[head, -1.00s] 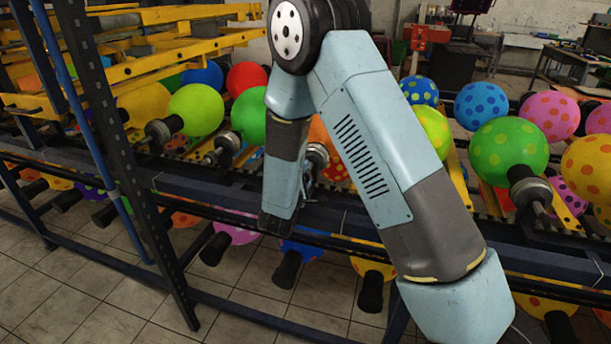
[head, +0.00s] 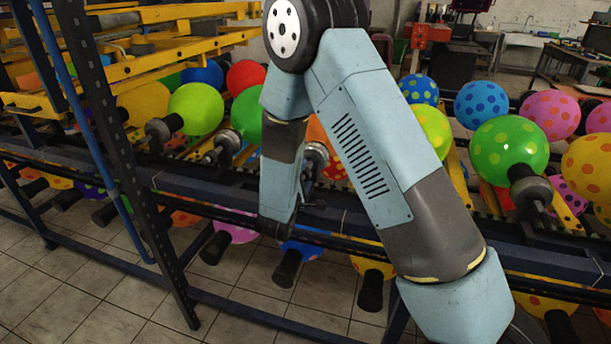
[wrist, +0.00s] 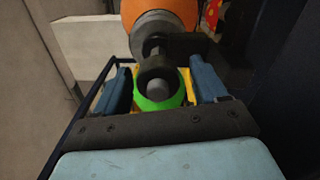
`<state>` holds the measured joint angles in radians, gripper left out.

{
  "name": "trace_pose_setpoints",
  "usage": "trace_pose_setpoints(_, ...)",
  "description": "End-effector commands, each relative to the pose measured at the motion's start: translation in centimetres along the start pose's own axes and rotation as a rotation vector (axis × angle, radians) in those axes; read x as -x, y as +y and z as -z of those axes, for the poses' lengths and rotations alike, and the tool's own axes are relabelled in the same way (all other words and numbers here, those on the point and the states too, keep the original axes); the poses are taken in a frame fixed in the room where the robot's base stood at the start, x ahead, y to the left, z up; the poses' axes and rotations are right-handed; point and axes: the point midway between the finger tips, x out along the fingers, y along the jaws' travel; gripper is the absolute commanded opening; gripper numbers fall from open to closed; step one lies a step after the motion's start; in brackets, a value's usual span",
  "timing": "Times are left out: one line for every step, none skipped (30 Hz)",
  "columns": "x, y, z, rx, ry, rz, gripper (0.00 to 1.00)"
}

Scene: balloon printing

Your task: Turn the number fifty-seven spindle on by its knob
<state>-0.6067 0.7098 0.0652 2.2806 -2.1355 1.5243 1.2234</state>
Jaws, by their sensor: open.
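A grey spindle (wrist: 150,30) with a dark collar and a rounded grey knob (wrist: 156,88) at its end points toward the wrist camera. It bears an orange balloon (wrist: 160,8). My gripper (wrist: 162,85) is open in the wrist view, with one blue finger on each side of the knob. I cannot tell whether either finger touches it. In the head view the orange balloon (head: 321,134) and its spindle (head: 314,157) show partly behind my arm, and the gripper is mostly hidden there. No number is readable on the spindle.
Similar spindles with balloons line the rack on both sides, such as a green dotted one (head: 508,148). The rack's rail (head: 400,222) crosses below. More balloons hang underneath.

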Motion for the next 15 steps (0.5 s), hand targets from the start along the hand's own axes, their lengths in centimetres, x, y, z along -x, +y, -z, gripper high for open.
trace_pose_setpoints(0.9,0.0,0.1,0.001,0.003,0.001,0.71)
trace_pose_setpoints(1.4,0.0,0.0,0.001,0.003,0.001,0.71)
trace_pose_setpoints(2.2,0.0,0.1,0.001,0.003,0.001,0.71)
trace_pose_setpoints(2.8,0.0,0.1,0.001,0.004,0.001,0.71)
trace_pose_setpoints(3.5,-0.1,0.1,0.002,0.004,0.002,0.71)
trace_pose_setpoints(4.2,-0.1,0.1,0.002,0.004,0.002,0.71)
trace_pose_setpoints(4.8,-0.1,0.1,0.002,0.003,0.002,0.71)
trace_pose_setpoints(5.4,-0.1,0.1,0.003,0.003,0.001,0.71)
trace_pose_setpoints(6.3,-0.1,0.1,0.003,0.004,0.002,0.71)
trace_pose_setpoints(6.8,-0.1,0.0,0.002,0.003,0.003,0.71)
trace_pose_setpoints(7.4,-0.1,0.1,0.002,0.004,0.002,0.71)
trace_pose_setpoints(8.1,-0.1,0.1,0.002,0.003,0.002,0.71)
trace_pose_setpoints(8.6,-0.1,0.0,0.003,0.003,0.002,0.71)
trace_pose_setpoints(9.1,-0.2,0.0,0.003,0.003,0.003,0.71)
trace_pose_setpoints(9.7,-0.2,0.0,0.003,0.002,0.003,0.71)
